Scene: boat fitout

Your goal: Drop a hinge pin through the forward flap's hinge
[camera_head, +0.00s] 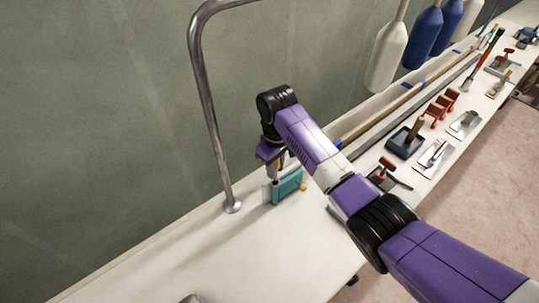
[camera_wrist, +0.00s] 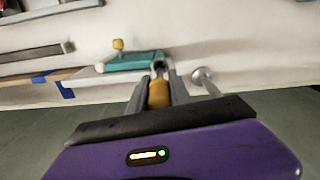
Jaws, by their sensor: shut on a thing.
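My gripper (camera_head: 276,178) points down over the white surface, and in the wrist view its fingers are shut on a yellow-orange pin (camera_wrist: 158,94). A grey ring-like piece shows just past the pin, between the fingertips. A teal piece (camera_head: 288,187) stands on the surface right at the gripper's tip. It also shows in the wrist view (camera_wrist: 130,63), just beyond the fingers. A yellow knob (camera_wrist: 118,44) stands at the teal piece's far side, seen also in the head view (camera_head: 303,186). I cannot tell whether the held pin touches or enters the teal piece.
A bent steel rail (camera_head: 209,105) rises close to the left of my gripper; its round foot (camera_wrist: 203,76) shows in the wrist view. The green wall stands behind. Tools, a dark blue tray (camera_head: 402,144) and red pieces lie along the bench to the right. The near surface is mostly clear.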

